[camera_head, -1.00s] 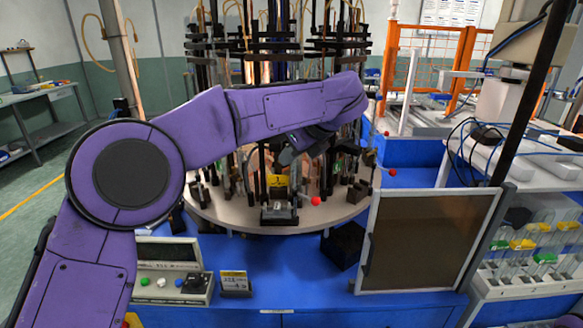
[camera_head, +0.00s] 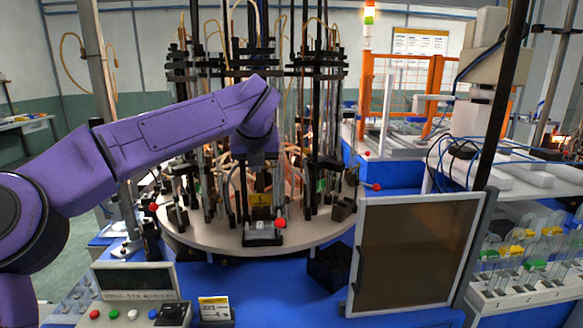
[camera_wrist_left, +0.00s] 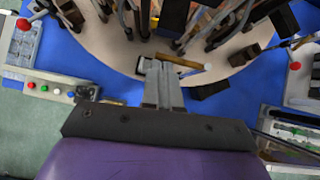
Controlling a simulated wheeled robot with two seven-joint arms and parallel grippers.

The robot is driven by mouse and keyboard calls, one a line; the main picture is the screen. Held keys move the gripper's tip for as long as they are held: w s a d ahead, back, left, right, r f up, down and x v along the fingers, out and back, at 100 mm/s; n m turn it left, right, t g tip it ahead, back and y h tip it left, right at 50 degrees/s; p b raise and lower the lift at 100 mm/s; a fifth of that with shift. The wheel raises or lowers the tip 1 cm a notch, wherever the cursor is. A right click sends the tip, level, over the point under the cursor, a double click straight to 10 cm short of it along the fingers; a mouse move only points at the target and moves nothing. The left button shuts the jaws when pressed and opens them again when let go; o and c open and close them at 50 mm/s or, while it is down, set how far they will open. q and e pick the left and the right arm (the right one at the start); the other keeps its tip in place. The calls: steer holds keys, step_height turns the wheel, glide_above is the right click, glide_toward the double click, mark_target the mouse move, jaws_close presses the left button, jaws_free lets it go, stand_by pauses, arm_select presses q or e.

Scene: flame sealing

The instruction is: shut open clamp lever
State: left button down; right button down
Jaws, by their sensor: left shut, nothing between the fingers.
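The clamp lever with a red ball knob (camera_head: 280,224) is at the front fixture (camera_head: 262,241) on the near rim of the round turntable (camera_head: 190,236). Whether the lever is up or down is hard to tell. A yellow tag (camera_head: 260,199) stands just behind the fixture. My left gripper (camera_head: 268,182) points down above and slightly behind the fixture. In the left wrist view the gripper (camera_wrist_left: 162,70) is shut and empty, its tips over the turntable's near edge. Contact with the lever cannot be made out. My right gripper is not in view.
Tall black posts and hoses crowd the turntable. Another red knob (camera_head: 376,187) sticks out at right, one (camera_head: 152,207) at left. A framed dark panel (camera_head: 415,255) stands front right, a button box (camera_head: 135,300) front left. Blue tabletop (camera_head: 255,300) between them is mostly clear.

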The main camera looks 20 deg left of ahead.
arm_select(q)
steer(key=shift+w+a, duration=0.15)
stand_by(0.3)
steer(key=s+f+b+v, duration=0.1)
steer(key=s+v, duration=0.1)
steer(key=v, duration=1.1)
steer(key=shift+f+b, duration=0.25)
steer(key=shift+b, duration=0.15)
